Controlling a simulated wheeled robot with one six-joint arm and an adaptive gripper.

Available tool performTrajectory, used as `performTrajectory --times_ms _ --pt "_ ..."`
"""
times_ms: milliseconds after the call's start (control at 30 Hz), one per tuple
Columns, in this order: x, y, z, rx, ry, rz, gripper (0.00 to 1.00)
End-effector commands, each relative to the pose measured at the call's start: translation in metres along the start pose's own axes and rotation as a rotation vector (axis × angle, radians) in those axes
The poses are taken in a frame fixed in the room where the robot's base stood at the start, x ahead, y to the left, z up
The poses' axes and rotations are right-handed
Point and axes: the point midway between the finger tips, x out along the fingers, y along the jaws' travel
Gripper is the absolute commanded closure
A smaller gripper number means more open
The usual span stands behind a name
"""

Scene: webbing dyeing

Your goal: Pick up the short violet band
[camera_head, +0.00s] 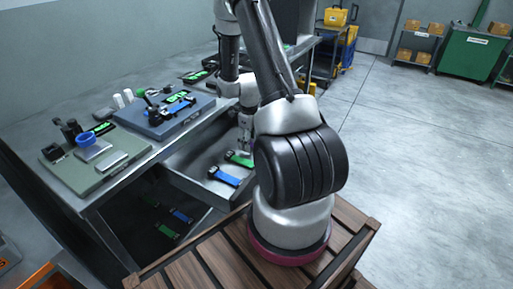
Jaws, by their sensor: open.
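My gripper (245,138) points down over the back part of an open drawer (183,179), partly hidden by my own arm. It is open, though its fingertips are small and hard to make out. A small bit of violet (249,149) shows just by the fingertips, mostly covered by the gripper and arm; I take it for the short violet band. I cannot tell whether the fingers touch it. A blue band (225,178) and a green band (239,159), each with a dark buckle, lie in the drawer in front of it.
The workbench (161,152) left of the drawer carries a green-grey mat (60,179) with a blue ring, and a grey-blue case (152,126) with bands on top. More bands lie on a lower shelf. Open floor is at right.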

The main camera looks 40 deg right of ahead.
Motion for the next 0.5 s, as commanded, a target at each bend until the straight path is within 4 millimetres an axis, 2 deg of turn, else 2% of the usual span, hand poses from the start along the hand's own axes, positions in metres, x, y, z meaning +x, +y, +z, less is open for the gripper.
performTrajectory --times_ms 267,500 --pt "0.0033 0.0 0.0001 -0.001 0.0 0.0 0.36" --pt "0.0032 0.0 0.0001 -0.001 0.0 0.0 0.79"
